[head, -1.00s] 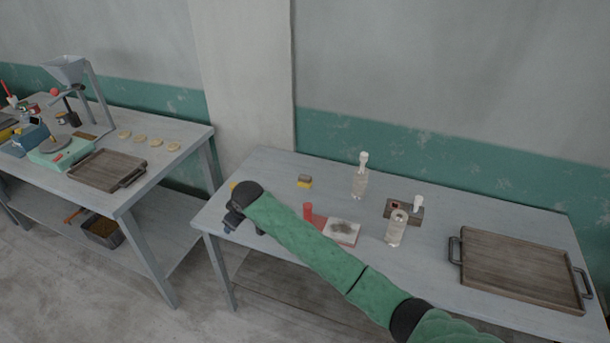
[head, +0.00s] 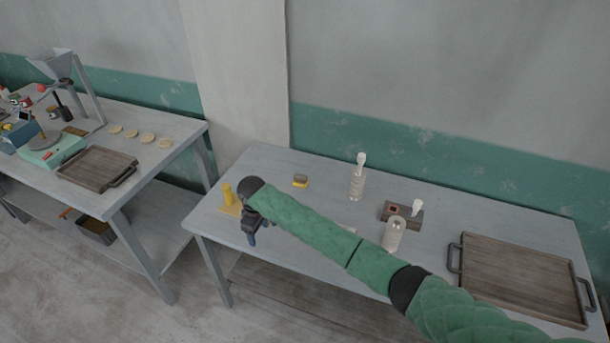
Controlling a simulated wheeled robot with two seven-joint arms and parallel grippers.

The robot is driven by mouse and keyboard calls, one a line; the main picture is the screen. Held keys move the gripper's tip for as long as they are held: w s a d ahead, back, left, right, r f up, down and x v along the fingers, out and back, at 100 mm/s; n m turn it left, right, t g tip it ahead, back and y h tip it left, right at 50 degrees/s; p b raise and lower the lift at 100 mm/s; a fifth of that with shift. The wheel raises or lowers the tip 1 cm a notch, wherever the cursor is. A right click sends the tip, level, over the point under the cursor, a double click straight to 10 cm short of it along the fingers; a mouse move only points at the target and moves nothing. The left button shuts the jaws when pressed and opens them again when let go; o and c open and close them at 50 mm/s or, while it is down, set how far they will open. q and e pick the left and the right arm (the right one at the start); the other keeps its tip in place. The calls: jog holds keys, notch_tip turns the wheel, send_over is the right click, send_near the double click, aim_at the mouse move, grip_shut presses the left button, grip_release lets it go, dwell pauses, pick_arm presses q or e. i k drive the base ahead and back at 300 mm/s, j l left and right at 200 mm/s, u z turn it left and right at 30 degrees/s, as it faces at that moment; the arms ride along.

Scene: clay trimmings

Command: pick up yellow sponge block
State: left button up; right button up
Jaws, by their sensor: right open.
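The sponge block (head: 300,181) is small, with a yellow lower part and a grey-brown top. It lies on the grey table (head: 440,197) toward its back left, with bare table around it. My right gripper (head: 251,238) is open and points down over the table's front left, nearer to me and left of the block. The gripper is apart from the block, and no object shows between its fingers. My left gripper is not in view.
A yellow upright object on a yellow base (head: 228,200) stands just left of my right gripper. Clear bottles (head: 357,184) and a dark block holder (head: 389,211) stand mid-table. A wooden tray (head: 525,277) lies at right. My forearm covers the table's front middle.

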aim_at(300, 180)
jog(key=i+l, duration=0.35)
jog(key=i, duration=0.2)
jog(key=i+l, duration=0.35)
jog(key=i, duration=0.25)
